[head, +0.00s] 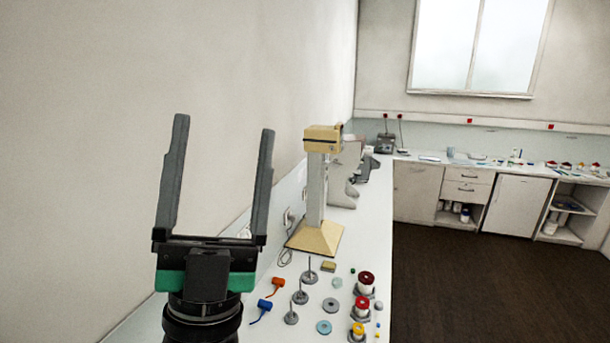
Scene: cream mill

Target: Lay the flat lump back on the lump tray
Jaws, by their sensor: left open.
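My left gripper (225,125) is raised in the left foreground, in front of the bare wall. Its two long dark fingers point up, wide apart, with nothing between them. I cannot pick out the flat lump or the lump tray with certainty. A small flat yellowish piece (328,266) lies on the white bench (350,228), right of the gripper and in front of the cream mill (322,165). The gripper is apart from all of these. My right gripper is not in view.
Close by on the bench are grey upright pegs on round bases (309,277), flat discs (332,304), red-topped spools (366,283), an orange piece (272,286) and a blue piece (262,310). A far counter (480,165) holds small items. Dark floor (460,270) is clear at right.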

